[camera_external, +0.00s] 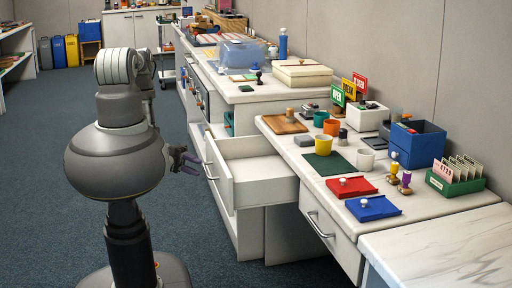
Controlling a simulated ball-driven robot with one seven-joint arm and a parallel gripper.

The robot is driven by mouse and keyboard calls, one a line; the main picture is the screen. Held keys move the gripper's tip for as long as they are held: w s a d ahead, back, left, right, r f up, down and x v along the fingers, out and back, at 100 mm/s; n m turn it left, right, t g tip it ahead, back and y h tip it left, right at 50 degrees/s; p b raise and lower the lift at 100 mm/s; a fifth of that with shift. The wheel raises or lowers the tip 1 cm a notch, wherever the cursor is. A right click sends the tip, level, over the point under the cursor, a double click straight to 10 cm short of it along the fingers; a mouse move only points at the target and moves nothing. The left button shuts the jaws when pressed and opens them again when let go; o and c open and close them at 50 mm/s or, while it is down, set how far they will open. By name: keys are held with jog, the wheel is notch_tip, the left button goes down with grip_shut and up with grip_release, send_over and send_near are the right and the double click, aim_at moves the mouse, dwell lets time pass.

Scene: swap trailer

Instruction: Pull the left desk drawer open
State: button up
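A white drawer (262,172) stands pulled well out of the row of white units, left of the desk part with the cups. Its empty inside shows, and a bar handle (209,172) is on its front panel. A second drawer (335,240) with a bar handle, nearer the camera, is shut.
The desktop (292,150) carries cups, red and blue pads, a blue box (418,146) and a green card holder (455,182). A counter with a cream box (302,73) continues behind. Blue-grey carpet (215,240) is clear in front of the drawers.

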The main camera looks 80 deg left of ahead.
jog(key=shift+x, duration=1.7)
grip_shut()
jog(key=s, duration=0.5)
jog(key=shift+b, duration=0.35)
grip_release()
jog(key=shift+a, duration=0.1)
